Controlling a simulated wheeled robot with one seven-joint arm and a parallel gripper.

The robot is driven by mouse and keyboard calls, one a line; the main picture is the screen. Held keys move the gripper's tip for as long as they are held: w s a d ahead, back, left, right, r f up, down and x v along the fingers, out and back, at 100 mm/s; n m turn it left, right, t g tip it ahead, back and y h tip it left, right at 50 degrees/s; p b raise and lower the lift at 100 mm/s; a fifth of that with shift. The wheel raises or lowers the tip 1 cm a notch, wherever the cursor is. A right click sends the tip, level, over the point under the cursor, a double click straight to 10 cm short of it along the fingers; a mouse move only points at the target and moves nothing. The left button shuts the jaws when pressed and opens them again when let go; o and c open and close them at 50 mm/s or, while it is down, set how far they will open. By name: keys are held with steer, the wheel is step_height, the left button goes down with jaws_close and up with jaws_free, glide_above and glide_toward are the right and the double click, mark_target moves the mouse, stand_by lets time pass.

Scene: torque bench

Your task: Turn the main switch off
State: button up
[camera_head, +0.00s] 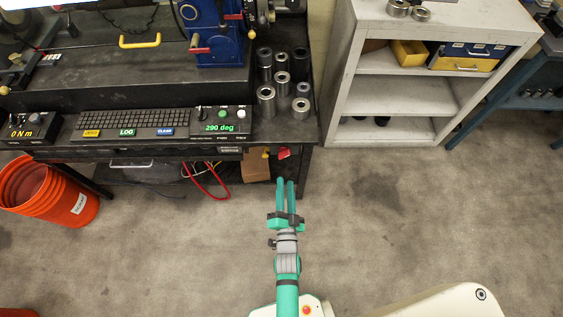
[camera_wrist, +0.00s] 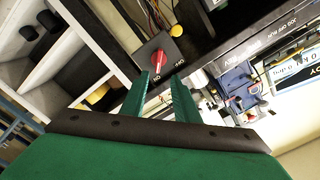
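The main switch is a red rotary knob (camera_wrist: 159,62) on a dark square plate in the wrist view, with small white lettering near it. In the head view the red knob (camera_head: 284,153) shows small under the bench's front right edge. My gripper (camera_head: 286,182) reaches toward it from the front, with its two green fingers parallel and a gap between them. In the wrist view the gripper (camera_wrist: 161,76) is open, its fingertips close to the knob. I cannot tell whether they touch it.
The bench (camera_head: 130,92) overhangs near the switch. A yellow knob (camera_wrist: 176,30) sits close to it. Red cable (camera_head: 205,180) hangs under the bench. A grey shelf unit (camera_head: 345,75) stands right, an orange bucket (camera_head: 50,192) left. The floor in front is clear.

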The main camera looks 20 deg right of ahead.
mark_target(285, 157)
steer(key=x, duration=1)
steer(key=shift+w+d, duration=0.1)
steer(key=shift+w, duration=0.25)
steer(key=shift+d, duration=0.2)
